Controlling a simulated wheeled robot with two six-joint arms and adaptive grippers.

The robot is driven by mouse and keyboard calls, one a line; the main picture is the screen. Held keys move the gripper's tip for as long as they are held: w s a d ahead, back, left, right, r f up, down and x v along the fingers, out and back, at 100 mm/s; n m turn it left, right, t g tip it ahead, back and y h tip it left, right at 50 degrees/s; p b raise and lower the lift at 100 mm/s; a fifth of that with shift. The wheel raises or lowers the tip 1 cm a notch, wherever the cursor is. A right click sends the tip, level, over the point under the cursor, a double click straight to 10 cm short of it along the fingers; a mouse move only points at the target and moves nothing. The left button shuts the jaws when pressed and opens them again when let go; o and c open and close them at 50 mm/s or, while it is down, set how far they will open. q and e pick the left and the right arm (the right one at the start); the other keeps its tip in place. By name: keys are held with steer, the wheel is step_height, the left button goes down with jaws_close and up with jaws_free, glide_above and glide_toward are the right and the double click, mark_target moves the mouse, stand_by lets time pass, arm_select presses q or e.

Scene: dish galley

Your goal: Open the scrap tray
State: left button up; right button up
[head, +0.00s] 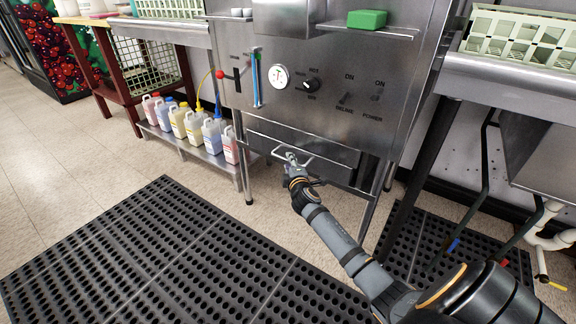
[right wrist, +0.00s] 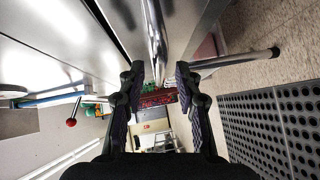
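The scrap tray (head: 335,158) is the wide steel drawer low under the machine's control panel, and it looks pushed in. Its bar handle (head: 307,161) sticks out from the front. My right gripper (head: 293,166) is at the left part of this handle. In the right wrist view, the shiny handle bar (right wrist: 155,38) runs down between the two open fingers of my right gripper (right wrist: 158,85), with gaps visible on both sides. Whether a finger touches the bar is hard to tell. My left gripper is not in view.
The steel machine (head: 330,75) with dial and switches stands above the tray. Several jugs (head: 195,128) stand on a low shelf at left. A table leg (head: 415,150) and sink pipes (head: 550,240) are at right. The black floor mat (head: 165,250) in front is clear.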

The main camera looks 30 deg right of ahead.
steer(key=shift+x, duration=1.05)
jaws_close()
